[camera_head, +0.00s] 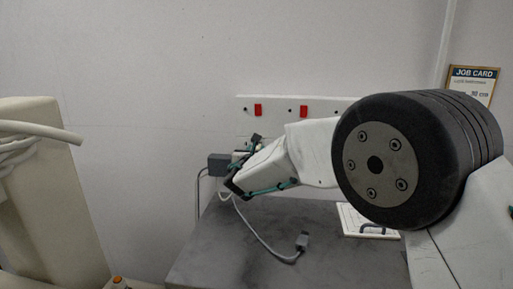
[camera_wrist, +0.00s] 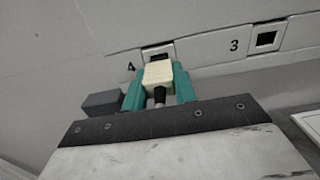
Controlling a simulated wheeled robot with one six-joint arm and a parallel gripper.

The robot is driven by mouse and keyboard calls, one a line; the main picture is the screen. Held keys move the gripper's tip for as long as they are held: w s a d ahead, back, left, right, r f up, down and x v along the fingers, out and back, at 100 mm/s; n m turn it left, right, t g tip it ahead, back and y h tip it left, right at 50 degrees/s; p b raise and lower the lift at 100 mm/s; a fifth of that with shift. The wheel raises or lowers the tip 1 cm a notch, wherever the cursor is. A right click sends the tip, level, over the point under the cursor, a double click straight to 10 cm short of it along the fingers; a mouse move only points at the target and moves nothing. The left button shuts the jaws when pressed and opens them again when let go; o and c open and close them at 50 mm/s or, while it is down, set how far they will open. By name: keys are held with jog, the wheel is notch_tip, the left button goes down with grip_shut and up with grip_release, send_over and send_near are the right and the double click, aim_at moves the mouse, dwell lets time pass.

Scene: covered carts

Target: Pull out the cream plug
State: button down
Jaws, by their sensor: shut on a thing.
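The cream plug (camera_wrist: 158,73) sits between the two teal fingers of my gripper (camera_wrist: 157,85) in the wrist view, with a dark cable collar facing me. The fingers are closed on its sides. The plug is at the wall strip (camera_wrist: 205,62), just below a framed dark square marked 4; whether its pins are in a socket is hidden. In the head view my gripper (camera_head: 246,160) is at the wall above the cart's back edge, and my arm hides most of the plug. A pale cable hangs below the gripper.
A grey block (camera_head: 219,164) is left of my gripper, close to the fingers. A grey cable end (camera_head: 302,241) lies on the dark cart top (camera_head: 220,245). A white board with a handle (camera_head: 368,222) lies right. A cream cart (camera_head: 50,190) stands left.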

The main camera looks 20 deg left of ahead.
jog(key=shift+v, duration=1.85)
